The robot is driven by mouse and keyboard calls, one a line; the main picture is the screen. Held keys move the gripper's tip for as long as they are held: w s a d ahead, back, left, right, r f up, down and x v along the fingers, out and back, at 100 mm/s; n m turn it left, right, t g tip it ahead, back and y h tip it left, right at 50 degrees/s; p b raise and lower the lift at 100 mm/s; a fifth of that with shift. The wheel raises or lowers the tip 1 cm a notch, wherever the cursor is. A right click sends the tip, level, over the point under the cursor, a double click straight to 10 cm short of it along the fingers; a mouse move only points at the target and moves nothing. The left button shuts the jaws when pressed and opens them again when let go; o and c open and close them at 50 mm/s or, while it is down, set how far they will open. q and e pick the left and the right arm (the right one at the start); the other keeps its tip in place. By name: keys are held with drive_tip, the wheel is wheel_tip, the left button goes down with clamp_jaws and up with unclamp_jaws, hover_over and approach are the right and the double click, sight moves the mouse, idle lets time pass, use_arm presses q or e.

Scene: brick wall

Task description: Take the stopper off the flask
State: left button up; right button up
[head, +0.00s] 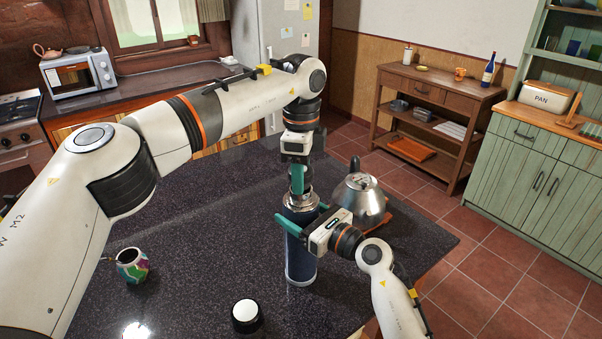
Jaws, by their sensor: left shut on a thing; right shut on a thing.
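The flask (301,262) is a tall dark blue cylinder with a silver neck, standing upright on the dark speckled counter. My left gripper (297,183) comes down from above, its teal fingers shut on the stopper at the flask's top. The stopper is mostly hidden by the fingers, and I cannot tell whether it is still seated in the neck. My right gripper (297,226) reaches in from the right and is shut on the upper body of the flask. A round black cap with a white top (246,315) lies on the counter at the front.
A steel kettle (361,203) stands close behind and right of the flask on a wooden board (379,223). A multicoloured mug (132,266) stands at the left. The counter (205,235) between mug and flask is clear. The counter's right edge lies beyond my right arm.

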use_arm(q)
drive_tip(key=shift+r, duration=0.1)
use_arm(e)
drive_tip(key=shift+f, duration=0.15)
use_arm(q)
drive_tip(key=shift+r, duration=1.95)
use_arm(e)
drive_tip(key=o, duration=1.9)
drive_tip(key=shift+o, duration=0.2)
